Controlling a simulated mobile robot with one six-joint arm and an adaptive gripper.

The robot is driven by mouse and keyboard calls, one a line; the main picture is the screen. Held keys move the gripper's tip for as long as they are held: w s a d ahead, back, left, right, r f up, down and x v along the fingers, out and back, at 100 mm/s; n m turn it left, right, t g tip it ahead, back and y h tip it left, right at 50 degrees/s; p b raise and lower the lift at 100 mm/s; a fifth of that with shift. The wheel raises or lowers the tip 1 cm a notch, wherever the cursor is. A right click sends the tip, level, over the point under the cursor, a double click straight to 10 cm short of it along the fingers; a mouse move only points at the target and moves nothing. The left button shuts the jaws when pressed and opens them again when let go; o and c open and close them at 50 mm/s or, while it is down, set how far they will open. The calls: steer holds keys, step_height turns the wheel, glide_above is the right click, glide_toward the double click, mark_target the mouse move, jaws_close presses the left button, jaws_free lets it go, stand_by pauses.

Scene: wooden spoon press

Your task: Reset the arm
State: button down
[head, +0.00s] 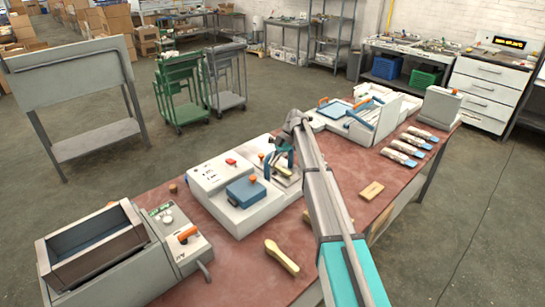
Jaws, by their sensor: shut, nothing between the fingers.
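My arm reaches up from the bottom right of the head view and bends down near the middle of the bench. My gripper (268,177) points down over the white press machine (213,177), at its right part. The gripper is small in the picture, and it looks shut with nothing held. A pale wooden piece (285,173) lies on the machine close beside the fingertips. I cannot tell whether the fingers touch it. My arm covers part of the bench behind it.
A wooden spoon-shaped piece (282,258) and a flat wooden block (371,190) lie on the red bench top (225,270). A grey machine with an open bin (90,245) stands at front left. White trays (385,110) and several blue-ended packets (408,148) are farther right.

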steer(key=s+d+f+m+t+h, duration=0.1)
steer(key=s+d+m+h, duration=0.1)
steer(key=s+d+m, duration=0.3)
steer(key=s+d+f+m+t+h, duration=0.2)
steer(key=s+d+m, duration=0.3)
steer(key=s+m, duration=0.7)
steer(key=s+d+f+m+t+h, duration=0.1)
steer(key=s+d+m, duration=0.4)
steer(key=s, duration=1.3)
steer(key=m+t+h, duration=0.1)
steer(key=m, duration=0.3)
steer(key=shift+s+d+f, duration=0.25)
